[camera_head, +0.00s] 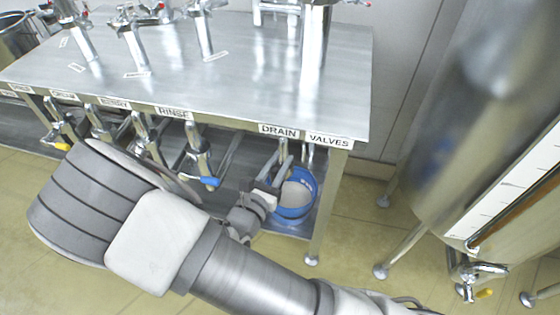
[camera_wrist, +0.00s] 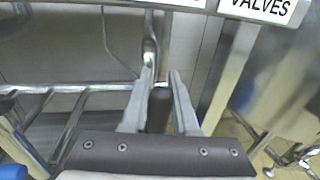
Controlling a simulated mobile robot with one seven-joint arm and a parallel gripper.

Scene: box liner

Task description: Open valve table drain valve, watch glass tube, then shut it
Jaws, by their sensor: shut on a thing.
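The valve table (camera_head: 240,85) is steel and carries a DRAIN label (camera_head: 278,131) on its front edge. My gripper (camera_head: 273,187) is under that label, beside the drain pipe (camera_head: 284,150). In the wrist view my gripper (camera_wrist: 160,82) has both fingers around a dark handle (camera_wrist: 159,108), which appears to be the drain valve's. A bent steel pipe (camera_wrist: 150,52) rises just beyond it. The valve body is mostly hidden, so I cannot tell its position. A marked white strip (camera_head: 510,190) is on the tank at right; I cannot make out a glass tube or its level.
A blue bucket (camera_head: 296,212) with pale contents stands on the lower shelf behind my gripper. A valve with a blue handle (camera_head: 208,182) hangs to the left, under the RINSE side. The table leg (camera_head: 322,215) and large steel tank (camera_head: 465,110) bound the right. Floor shows between them.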

